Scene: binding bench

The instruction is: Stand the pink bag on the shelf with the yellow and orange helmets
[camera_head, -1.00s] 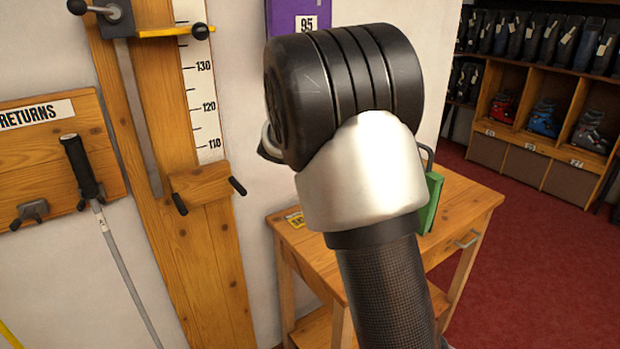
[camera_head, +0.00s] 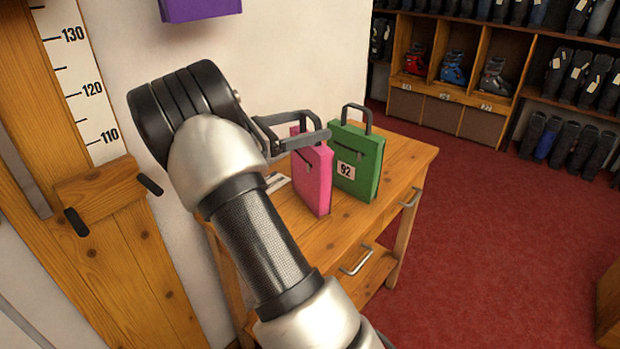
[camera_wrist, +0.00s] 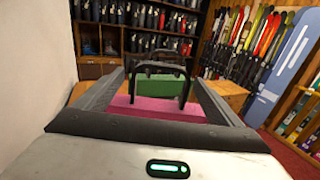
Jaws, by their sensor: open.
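The pink bag (camera_head: 312,180) stands upright on the wooden bench, beside a green bag. My gripper (camera_head: 308,132) is at the top of the pink bag in the head view and hides part of its upper end. In the wrist view the pink bag (camera_wrist: 168,109) shows low between the fingers of my open gripper (camera_wrist: 157,80), with dark handles rising there. I cannot tell whether the fingers touch the bag. No yellow or orange helmet and no shelf holding them shows in either view.
The bench (camera_head: 405,160) has drawer handles in front. A purple bag (camera_head: 200,8) hangs on the wall above. Boot cubbies (camera_head: 450,65) stand behind; red floor (camera_head: 480,230) is clear at right.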

